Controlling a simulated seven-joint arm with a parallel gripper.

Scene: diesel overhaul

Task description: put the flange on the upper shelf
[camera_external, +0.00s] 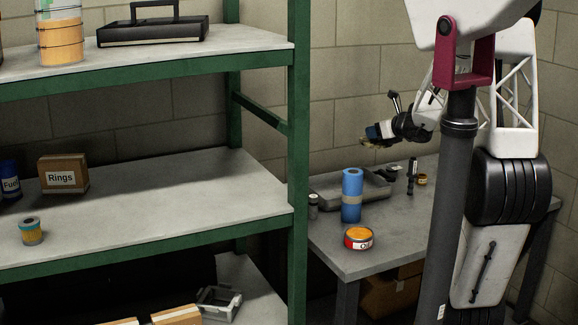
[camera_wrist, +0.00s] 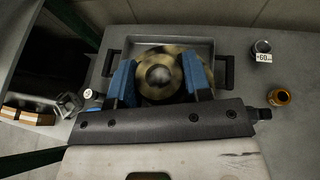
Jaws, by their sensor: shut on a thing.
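My gripper (camera_external: 376,132) is raised above the workbench, to the right of the shelving rack. In the wrist view its two blue fingers (camera_wrist: 158,80) are shut on the flange (camera_wrist: 159,74), a round brass-coloured disc with a greyish rounded centre. In the external view the flange shows only as a small brownish edge at the gripper's tip. The flange is held above the grey tray (camera_external: 375,197) on the bench. The upper shelf (camera_external: 247,40) of the green rack is at the upper left, higher than my gripper. It bears a black toolbox-like tray (camera_external: 155,32) and a yellow-banded cylinder (camera_external: 60,35).
The rack's green front post (camera_external: 298,150) stands between the shelves and my arm. The middle shelf holds a Rings box (camera_external: 63,174). The upper shelf's right end has bare room.

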